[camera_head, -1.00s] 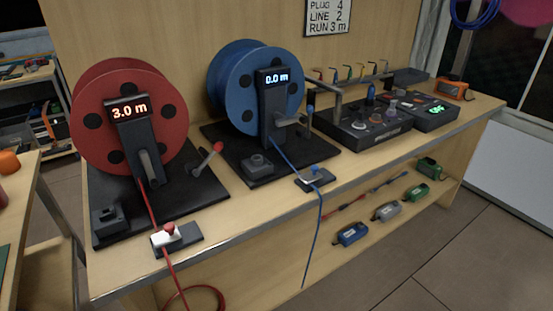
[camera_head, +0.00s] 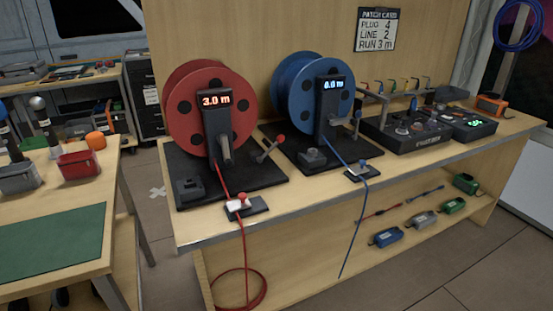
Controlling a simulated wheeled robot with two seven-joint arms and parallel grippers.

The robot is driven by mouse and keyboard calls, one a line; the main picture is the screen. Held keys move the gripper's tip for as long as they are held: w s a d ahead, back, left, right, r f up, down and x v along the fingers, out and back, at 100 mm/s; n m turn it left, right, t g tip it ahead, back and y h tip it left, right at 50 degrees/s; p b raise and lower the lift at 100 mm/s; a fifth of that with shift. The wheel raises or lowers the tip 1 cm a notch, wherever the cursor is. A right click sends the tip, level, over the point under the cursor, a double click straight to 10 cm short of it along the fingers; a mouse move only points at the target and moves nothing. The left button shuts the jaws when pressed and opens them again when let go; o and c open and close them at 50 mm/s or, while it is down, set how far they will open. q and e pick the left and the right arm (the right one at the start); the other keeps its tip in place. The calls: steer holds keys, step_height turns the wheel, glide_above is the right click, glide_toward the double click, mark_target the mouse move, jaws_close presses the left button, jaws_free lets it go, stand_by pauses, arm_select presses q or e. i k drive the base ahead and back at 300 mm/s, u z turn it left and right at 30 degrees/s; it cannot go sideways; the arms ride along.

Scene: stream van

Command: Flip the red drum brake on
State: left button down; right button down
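The red drum (camera_head: 184,122) stands on a black base at the left end of the bench. Its display (camera_head: 216,100) reads 3.0 m. The red drum's brake lever (camera_head: 271,148), a grey arm with a red knob, leans up and to the right on the right side of that base. Red cable (camera_head: 223,181) runs from the drum through a white clamp with a red knob (camera_head: 239,203) at the front edge and hangs down to a loop near the floor. Neither of my grippers is in view.
The blue drum (camera_head: 297,90), showing 0.0 m, stands to the right. A control box (camera_head: 405,132) is further right. A lower shelf holds several small colored boxes. A second table (camera_head: 100,262) with a green mat stands at the left, with floor between.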

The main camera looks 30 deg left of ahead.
mark_target(280, 139)
steer(key=u, duration=0.9)
